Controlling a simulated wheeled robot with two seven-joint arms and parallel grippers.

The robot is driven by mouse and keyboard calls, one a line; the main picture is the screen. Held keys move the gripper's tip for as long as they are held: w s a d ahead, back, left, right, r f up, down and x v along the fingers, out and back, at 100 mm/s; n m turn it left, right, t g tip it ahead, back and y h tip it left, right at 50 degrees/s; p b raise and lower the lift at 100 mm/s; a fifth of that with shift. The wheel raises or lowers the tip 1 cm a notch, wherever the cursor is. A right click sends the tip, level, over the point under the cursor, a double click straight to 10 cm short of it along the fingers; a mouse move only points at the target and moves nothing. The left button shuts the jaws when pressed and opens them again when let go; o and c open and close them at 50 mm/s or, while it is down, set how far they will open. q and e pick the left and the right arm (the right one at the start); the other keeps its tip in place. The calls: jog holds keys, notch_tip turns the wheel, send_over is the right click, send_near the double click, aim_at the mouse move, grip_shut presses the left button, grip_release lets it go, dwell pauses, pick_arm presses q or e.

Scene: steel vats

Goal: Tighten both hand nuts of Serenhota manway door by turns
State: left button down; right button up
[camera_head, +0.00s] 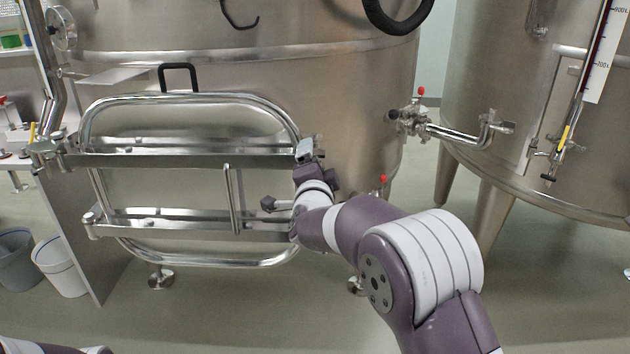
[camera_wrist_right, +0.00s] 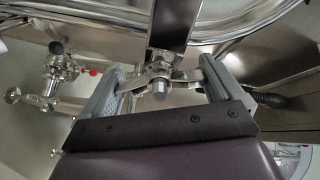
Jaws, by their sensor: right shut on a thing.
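The manway door (camera_head: 190,122) is a rounded steel panel on the vat front, lying against the opening in the head view. Two steel crossbars (camera_head: 180,152) run over it. My right gripper (camera_head: 308,160) is at the right end of the upper crossbar. In the right wrist view its two fingers (camera_wrist_right: 160,88) are closed around the winged upper hand nut (camera_wrist_right: 159,74), with a bolt end at its centre. My right forearm covers the right end of the lower crossbar (camera_head: 190,222), so the lower hand nut cannot be made out clearly. My left gripper is out of view.
A valve with a pipe (camera_head: 450,132) sticks out from the vat to the right of the door. A second vat (camera_head: 500,90) stands at far right. A vertical handle (camera_head: 234,198) is on the door. Two bins (camera_head: 60,268) stand at lower left. The front floor is clear.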

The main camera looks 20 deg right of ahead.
jog(key=m+b, duration=0.1)
jog(key=b, duration=0.1)
jog(key=m+b, duration=0.4)
jog(key=shift+f, duration=0.25)
jog(key=shift+r+m+b, duration=0.1)
jog(key=shift+m+b, duration=1.4)
jog(key=shift+m, duration=0.3)
jog(key=o, duration=0.7)
jog(key=shift+s, duration=0.1)
jog(key=v, duration=1.2)
jog(key=shift+s+p, duration=0.25)
jog(key=shift+p, duration=0.1)
